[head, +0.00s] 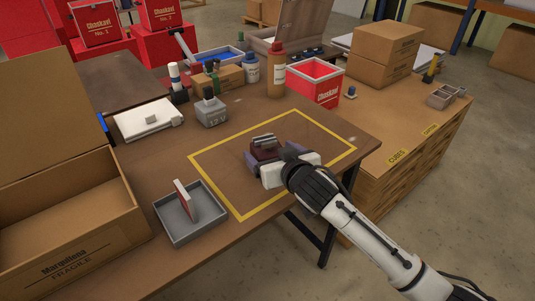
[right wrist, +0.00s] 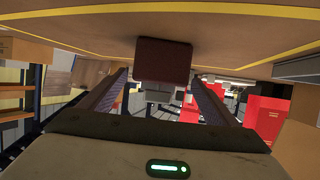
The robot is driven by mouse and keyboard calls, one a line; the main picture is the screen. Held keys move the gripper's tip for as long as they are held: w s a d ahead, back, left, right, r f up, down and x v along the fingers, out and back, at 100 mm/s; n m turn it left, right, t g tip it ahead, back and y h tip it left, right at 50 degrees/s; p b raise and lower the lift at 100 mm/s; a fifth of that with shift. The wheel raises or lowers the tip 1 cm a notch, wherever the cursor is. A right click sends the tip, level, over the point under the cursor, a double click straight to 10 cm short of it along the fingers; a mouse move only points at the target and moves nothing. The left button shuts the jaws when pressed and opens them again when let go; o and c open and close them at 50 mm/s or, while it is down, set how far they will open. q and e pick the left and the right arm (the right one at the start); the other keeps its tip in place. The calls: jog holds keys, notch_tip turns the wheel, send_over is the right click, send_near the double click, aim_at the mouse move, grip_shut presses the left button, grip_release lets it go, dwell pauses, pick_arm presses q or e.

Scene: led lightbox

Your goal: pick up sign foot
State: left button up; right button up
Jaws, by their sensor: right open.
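The sign foot looks to be the dark maroon block (head: 266,145) with a grey metal piece on top, standing inside the yellow outline on the table. My right gripper (head: 270,156) is low over the table at the block's near side. Its fingers are open, one towards each side of the block. In the right wrist view, the block's dark face (right wrist: 163,60) shows between the two spread fingers (right wrist: 160,78), with gaps to both. Part of the block is hidden by the gripper in the head view. My left gripper is not in view.
A grey tray (head: 163,226) with a red-and-white panel (head: 186,200) stands near left, beside an open cardboard box (head: 125,215). Bottles (head: 276,74), a grey block (head: 211,115) and a red box (head: 330,97) stand at the back. The yellow-outlined area is otherwise clear.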

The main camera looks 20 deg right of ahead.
jog(key=shift+x, duration=1.5)
jog(key=c, duration=1.5)
jog(key=shift+r, duration=0.25)
jog(key=shift+c, duration=0.2)
